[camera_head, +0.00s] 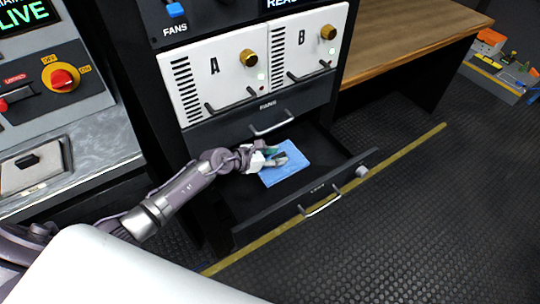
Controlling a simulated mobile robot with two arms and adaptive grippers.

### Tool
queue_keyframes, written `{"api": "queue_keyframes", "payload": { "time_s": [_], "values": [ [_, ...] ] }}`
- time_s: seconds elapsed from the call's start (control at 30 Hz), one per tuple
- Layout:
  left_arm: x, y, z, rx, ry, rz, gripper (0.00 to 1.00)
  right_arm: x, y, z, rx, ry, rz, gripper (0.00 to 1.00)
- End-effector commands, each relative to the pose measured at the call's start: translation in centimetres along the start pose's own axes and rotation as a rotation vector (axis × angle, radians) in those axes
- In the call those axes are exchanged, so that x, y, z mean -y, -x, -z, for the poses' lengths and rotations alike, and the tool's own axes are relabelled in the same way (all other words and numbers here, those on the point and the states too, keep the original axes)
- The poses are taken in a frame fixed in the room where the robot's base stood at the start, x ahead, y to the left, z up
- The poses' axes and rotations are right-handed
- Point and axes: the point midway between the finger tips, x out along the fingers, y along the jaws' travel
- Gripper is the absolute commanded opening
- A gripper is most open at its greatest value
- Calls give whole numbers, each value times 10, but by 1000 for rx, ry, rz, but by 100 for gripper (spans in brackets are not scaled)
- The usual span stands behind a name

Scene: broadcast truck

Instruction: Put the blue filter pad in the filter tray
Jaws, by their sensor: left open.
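The blue filter pad (288,171) is a flat light-blue rectangle. It appears to lie on the dark floor of the pulled-out lower drawer (325,179) of the rack. My left gripper (277,158) is open over the pad's upper left part and covers some of it. I cannot tell whether its fingers touch the pad. The label on the drawer's front is too small to read, so I cannot tell for sure whether this drawer is the filter tray. My right gripper is not in view.
Above the drawer are a dark front marked FANS with a handle (271,127), and white panels A (214,82) and B (305,52). A control console (65,110) stands left, a wooden desk (410,35) right. Yellow-taped black floor (430,220) is clear at right.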

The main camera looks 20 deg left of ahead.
Motion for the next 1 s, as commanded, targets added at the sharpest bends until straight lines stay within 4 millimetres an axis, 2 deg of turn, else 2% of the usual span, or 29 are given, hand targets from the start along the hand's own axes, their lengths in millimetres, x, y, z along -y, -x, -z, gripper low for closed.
{"api": "queue_keyframes", "payload": {
  "time_s": [0.17, 0.4, 0.6, 0.77, 1.0],
  "values": [
    [0, 22, -1, -2, -3, -1, 41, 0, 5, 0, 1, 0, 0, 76],
    [0, 74, 0, -3, -3, -1, 41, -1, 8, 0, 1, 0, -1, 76],
    [0, 107, 0, -2, -1, -1, 41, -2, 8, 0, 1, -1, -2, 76],
    [0, 119, -1, 1, 0, 0, 41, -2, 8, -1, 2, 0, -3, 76],
    [0, 121, -2, 1, 1, 0, 41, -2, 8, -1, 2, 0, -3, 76]
  ]
}}
